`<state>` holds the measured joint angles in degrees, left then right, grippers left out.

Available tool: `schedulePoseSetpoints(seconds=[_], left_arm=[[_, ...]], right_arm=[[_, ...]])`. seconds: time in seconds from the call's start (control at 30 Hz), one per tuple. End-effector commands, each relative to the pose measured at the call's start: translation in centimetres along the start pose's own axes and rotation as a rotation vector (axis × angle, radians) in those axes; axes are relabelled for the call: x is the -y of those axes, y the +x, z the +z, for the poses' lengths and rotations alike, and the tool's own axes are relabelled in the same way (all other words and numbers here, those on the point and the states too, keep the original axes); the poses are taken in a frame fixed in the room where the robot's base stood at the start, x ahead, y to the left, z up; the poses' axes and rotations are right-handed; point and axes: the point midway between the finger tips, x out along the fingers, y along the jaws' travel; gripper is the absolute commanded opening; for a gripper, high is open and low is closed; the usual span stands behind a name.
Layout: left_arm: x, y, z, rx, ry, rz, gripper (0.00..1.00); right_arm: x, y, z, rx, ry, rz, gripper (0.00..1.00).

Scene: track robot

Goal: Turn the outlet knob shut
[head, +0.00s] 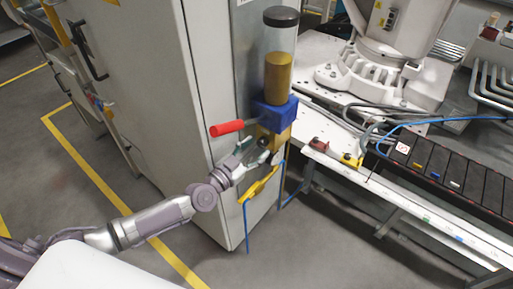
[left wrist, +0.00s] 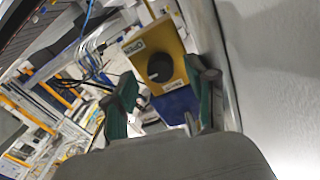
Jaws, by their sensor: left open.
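The outlet knob (left wrist: 160,67) is round and black. It sits on the front of a yellow block (left wrist: 157,40) with small white labels, seen in the left wrist view. In the head view the yellow block (head: 285,140) is under a blue block (head: 275,115), and my gripper partly covers it. My left gripper (head: 257,154) is open in front of the block. In the left wrist view its two green-lined fingers (left wrist: 162,90) stand apart with the knob beyond, between their tips. Contact with the knob cannot be made out. My right gripper is not in view.
A clear cylinder (head: 279,45) with yellow-brown contents stands on the blue block. A red handle (head: 227,128) sticks out left of it. A grey cabinet (head: 150,100) is behind. A white bench (head: 335,160) with cables and a robot base (head: 370,75) is at right.

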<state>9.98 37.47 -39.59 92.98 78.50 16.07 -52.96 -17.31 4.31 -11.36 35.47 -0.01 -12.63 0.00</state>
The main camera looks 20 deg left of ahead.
Motion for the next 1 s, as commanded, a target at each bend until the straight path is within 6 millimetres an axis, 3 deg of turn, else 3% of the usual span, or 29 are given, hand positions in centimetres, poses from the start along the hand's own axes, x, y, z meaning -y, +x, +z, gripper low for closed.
schedulePoseSetpoints(seconds=[0.4,0.77,1.0], left_arm=[[-0.04,1.00,-0.01,0.000,0.000,0.001,0.57],[-0.02,0.97,-0.01,0.000,0.000,0.000,0.00],[0.00,0.97,0.00,-0.001,-0.016,-0.001,0.00]], right_arm=[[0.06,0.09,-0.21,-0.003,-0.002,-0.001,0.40],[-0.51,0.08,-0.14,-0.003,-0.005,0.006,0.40],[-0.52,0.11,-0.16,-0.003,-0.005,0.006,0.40]])
